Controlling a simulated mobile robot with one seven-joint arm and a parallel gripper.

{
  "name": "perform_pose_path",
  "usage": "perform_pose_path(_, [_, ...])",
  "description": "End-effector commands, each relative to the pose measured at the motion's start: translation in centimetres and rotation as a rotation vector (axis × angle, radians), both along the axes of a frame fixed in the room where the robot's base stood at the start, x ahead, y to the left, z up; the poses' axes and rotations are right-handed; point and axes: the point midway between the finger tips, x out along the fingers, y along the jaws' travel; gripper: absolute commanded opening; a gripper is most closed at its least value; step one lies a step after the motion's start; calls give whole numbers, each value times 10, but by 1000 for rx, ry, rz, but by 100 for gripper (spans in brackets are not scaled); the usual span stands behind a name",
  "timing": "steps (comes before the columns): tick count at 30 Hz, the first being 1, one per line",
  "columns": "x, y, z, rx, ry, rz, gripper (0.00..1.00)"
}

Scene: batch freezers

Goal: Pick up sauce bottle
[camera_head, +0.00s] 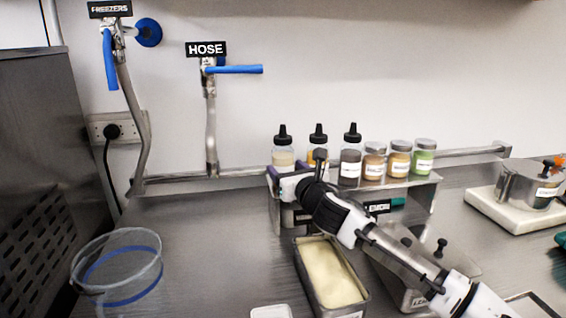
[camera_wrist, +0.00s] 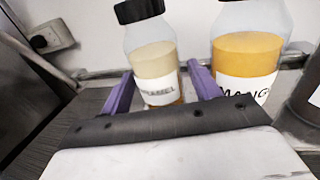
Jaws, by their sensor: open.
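Three sauce bottles with black caps stand in a row on a raised metal shelf. The left bottle (camera_head: 283,153) holds pale sauce; in the wrist view this bottle (camera_wrist: 153,65) has a partly readable label ending in "MEL". The middle bottle (camera_head: 318,140) is yellow-orange, and its label in the wrist view (camera_wrist: 245,60) reads "MANG...". My gripper (camera_wrist: 158,78) is open, with a purple finger on each side of the left bottle in the picture. I cannot tell whether they touch it. The bottle's base is hidden behind my gripper.
Several jars (camera_head: 398,160) stand right of the bottles on the shelf (camera_head: 425,190). Below is a metal tub of pale yellow contents (camera_head: 330,275). A clear bucket (camera_head: 118,265) stands at left. A pot (camera_head: 530,185) sits on a white board at right. Counter space at centre left is clear.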

Motion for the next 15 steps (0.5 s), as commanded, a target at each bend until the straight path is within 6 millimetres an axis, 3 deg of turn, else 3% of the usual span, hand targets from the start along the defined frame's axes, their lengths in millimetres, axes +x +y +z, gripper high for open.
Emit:
perform_pose_path(6, [29, 16, 1, 3, 1, 1, 62])
perform_pose_path(15, [37, 18, -1, 0, 0, 0, 62])
